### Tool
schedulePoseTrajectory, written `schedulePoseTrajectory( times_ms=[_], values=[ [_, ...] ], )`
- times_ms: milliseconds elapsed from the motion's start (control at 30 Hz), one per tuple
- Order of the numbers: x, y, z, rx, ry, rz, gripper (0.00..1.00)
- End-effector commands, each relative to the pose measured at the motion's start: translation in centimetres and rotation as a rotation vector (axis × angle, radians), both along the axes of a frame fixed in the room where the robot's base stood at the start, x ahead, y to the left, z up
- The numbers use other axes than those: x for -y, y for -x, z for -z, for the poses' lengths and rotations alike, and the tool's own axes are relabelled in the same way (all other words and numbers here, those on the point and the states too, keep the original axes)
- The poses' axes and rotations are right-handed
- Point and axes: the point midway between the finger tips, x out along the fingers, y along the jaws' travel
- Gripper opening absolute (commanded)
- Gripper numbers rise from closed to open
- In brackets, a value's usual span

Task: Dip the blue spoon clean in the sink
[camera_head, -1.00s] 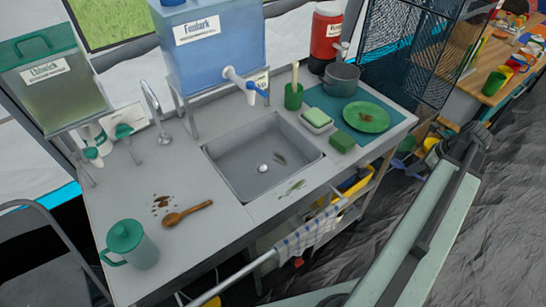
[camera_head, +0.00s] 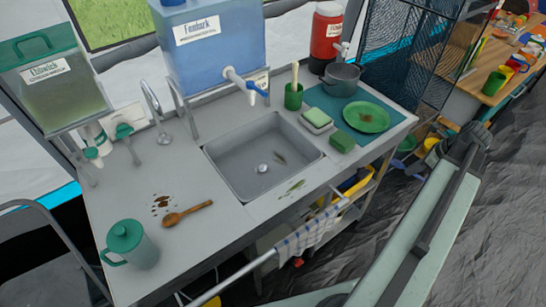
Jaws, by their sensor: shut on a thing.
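The grey sink basin (camera_head: 235,178) is set into the counter in the middle of the view. Its drain shows, with a dark greenish smear beside it, and I see no standing water. No blue spoon can be made out. A brown spoon that looks wooden (camera_head: 188,213) lies on the counter left of the sink, close to brown spots. My arm runs up the right side of the picture, to the right of the counter. My gripper is not visible, so I cannot see what it holds.
A blue water tank (camera_head: 220,45) with a spigot stands behind the sink. A green-lidded pitcher (camera_head: 128,245) stands at the front left. Sponges (camera_head: 317,120), a green plate (camera_head: 366,117) and a grey pot (camera_head: 342,78) are on the right. A checked cloth (camera_head: 310,233) hangs in front.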

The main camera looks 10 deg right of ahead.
Motion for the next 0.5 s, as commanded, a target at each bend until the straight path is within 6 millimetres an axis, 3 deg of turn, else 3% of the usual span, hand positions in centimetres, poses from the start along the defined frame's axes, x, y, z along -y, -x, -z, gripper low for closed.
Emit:
schedulePoseTrajectory(
  times_ms=[500],
  values=[
    [0.0,0.0,-4.3,0.0,0.0,0.0,0.0]
  ],
)
